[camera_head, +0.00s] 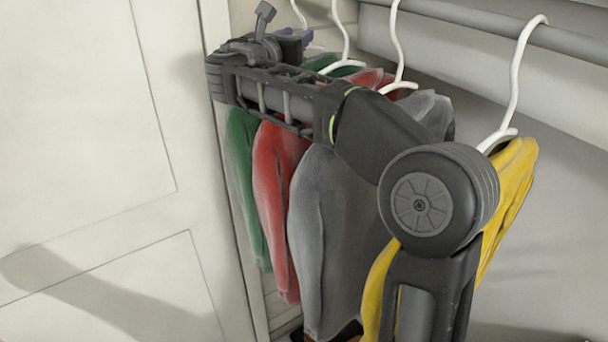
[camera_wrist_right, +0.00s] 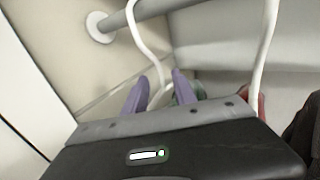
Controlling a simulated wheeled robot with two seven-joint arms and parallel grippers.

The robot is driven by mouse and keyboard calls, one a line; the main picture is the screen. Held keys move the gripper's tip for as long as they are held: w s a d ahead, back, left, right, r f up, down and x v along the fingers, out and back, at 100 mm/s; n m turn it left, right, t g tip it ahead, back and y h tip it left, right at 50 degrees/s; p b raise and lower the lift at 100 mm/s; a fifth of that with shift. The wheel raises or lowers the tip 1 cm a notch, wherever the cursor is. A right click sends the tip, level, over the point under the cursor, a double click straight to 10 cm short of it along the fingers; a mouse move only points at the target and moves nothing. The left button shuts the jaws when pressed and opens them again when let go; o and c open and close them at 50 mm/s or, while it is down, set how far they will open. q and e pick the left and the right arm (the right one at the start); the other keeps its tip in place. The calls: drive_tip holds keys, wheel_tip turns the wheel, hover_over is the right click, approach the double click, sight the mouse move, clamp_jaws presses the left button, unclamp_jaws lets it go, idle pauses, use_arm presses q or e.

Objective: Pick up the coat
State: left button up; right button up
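Several coats hang on white hangers in the head view: a green coat (camera_head: 241,150) at the left, a red coat (camera_head: 272,165), a grey coat (camera_head: 325,215) and a yellow coat (camera_head: 512,180) at the right. My right gripper (camera_head: 296,37) is by the hangers above the green coat. In the right wrist view the purple fingers of my right gripper (camera_wrist_right: 160,88) stand apart, with a white hanger (camera_wrist_right: 152,50) appearing between them. A bit of green cloth (camera_wrist_right: 190,94) shows just behind. My right arm hides parts of the coats. My left gripper is not in view.
A grey rail (camera_head: 470,15) runs along the top and carries the hangers. A white door or panel (camera_head: 80,130) stands at the left. In the right wrist view another hanger (camera_wrist_right: 265,50) is close on the right, and the rail's end mount (camera_wrist_right: 99,26) is at the left.

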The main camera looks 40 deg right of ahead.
drive_tip(key=p+x, duration=0.1)
drive_tip(key=x, duration=0.4)
drive_tip(key=shift+w+f, duration=0.1)
drive_tip(key=shift+f, duration=0.05)
drive_tip(key=shift+c, duration=0.4)
clamp_jaws()
idle(1.1)
